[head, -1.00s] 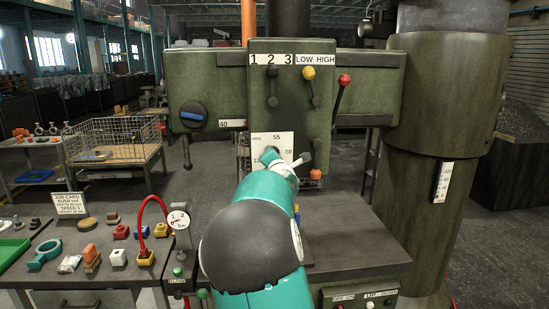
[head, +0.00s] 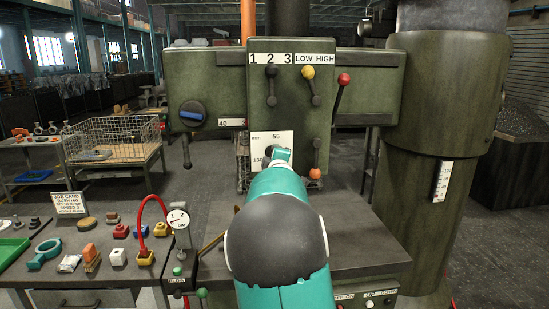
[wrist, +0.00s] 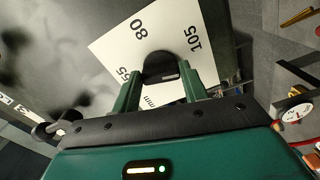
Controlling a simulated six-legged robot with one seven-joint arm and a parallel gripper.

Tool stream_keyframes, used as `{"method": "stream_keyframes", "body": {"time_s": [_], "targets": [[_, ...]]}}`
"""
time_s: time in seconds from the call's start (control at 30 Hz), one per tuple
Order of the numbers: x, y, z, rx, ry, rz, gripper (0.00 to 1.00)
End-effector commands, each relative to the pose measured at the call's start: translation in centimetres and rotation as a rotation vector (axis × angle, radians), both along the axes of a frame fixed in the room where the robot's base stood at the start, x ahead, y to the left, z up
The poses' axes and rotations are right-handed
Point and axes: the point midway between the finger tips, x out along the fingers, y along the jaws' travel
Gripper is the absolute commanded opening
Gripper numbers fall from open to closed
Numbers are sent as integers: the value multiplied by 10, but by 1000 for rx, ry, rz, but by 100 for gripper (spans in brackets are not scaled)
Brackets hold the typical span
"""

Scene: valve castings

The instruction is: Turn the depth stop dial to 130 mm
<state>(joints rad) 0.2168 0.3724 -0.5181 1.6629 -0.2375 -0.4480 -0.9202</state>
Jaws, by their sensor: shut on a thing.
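The depth stop dial is a round black knob (wrist: 161,66) on a white scale plate (head: 285,137), low on the front of the green drill head. In the wrist view 55, 80 and 105 show on the plate (wrist: 178,24); in the head view 55 and 130 show. My gripper (wrist: 161,78) is shut on the knob, one green finger on either side. In the head view my teal arm hides the plate's lower right and most of the knob. I cannot tell which number the knob points to.
A blue-handled switch (head: 191,115) is to the left on the drill head. A yellow-knobbed lever (head: 308,73), a red-knobbed lever (head: 344,80) and an orange-knobbed lever (head: 315,173) are close to the dial. A gauge (head: 178,219) and a red hose stand at the lower left.

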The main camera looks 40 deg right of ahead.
Motion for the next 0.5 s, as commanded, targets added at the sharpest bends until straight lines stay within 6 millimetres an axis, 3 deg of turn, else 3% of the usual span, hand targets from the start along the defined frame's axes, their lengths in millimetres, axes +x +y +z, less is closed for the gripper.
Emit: {"method": "stream_keyframes", "body": {"time_s": [0.5], "targets": [[3,3,0,399,-273,6,21]]}}
